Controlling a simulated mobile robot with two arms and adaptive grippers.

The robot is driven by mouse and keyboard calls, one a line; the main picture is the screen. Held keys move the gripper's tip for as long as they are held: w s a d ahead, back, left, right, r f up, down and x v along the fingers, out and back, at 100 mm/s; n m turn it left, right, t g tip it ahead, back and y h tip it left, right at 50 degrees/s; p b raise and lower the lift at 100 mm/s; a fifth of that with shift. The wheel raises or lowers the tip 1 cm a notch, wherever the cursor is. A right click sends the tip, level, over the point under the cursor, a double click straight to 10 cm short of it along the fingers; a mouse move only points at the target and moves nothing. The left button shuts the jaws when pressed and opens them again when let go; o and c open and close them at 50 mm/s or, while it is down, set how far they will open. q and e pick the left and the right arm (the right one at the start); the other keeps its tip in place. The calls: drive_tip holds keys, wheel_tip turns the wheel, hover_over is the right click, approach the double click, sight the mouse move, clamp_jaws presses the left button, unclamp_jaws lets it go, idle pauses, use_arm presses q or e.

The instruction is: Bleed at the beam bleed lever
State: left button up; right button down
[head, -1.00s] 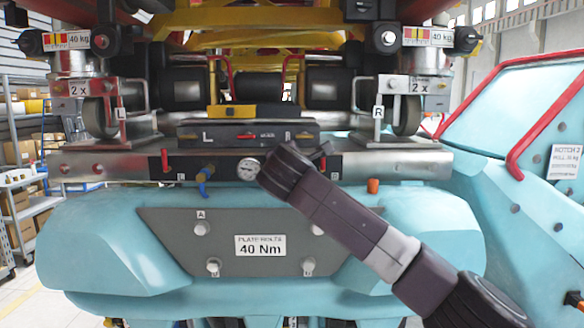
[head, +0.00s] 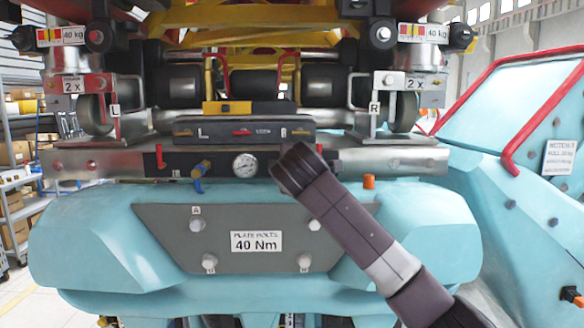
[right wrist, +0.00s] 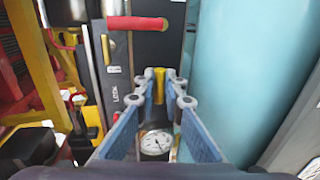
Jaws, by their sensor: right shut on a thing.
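My right gripper (head: 298,170) reaches up from the lower right to the front face of the metal beam (head: 395,162), just right of the round pressure gauge (head: 245,165). In the right wrist view its blue fingers (right wrist: 160,90) are closed on a small yellow lever (right wrist: 159,84), which I take for the bleed lever. The gripper hides that lever in the head view. The gauge also shows between the fingers in the right wrist view (right wrist: 156,144); its reading is too small to tell. My left gripper is not in view.
A red handle (right wrist: 137,23) lies beyond the fingertips. A brass valve with a blue handle (head: 199,172) and a red lever (head: 159,156) are left of the gauge. Below is a grey plate (head: 160,232) with bolts on the teal body (head: 90,240). An orange cap (head: 369,181) stands right of my arm.

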drive_tip(key=shift+f, duration=0.15)
drive_tip(key=c, duration=2)
unclamp_jaws()
drive_tip(key=shift+s+r, duration=0.25)
drive_tip(key=shift+s, duration=0.3)
drive_tip(key=s, duration=0.3)
drive_tip(key=s+r, duration=0.1)
drive_tip(key=s, duration=0.3)
drive_tip(key=s+r, duration=0.1)
drive_tip(key=s, duration=0.2)
drive_tip(key=shift+s+d, duration=0.1)
drive_tip(key=shift+s, duration=0.3)
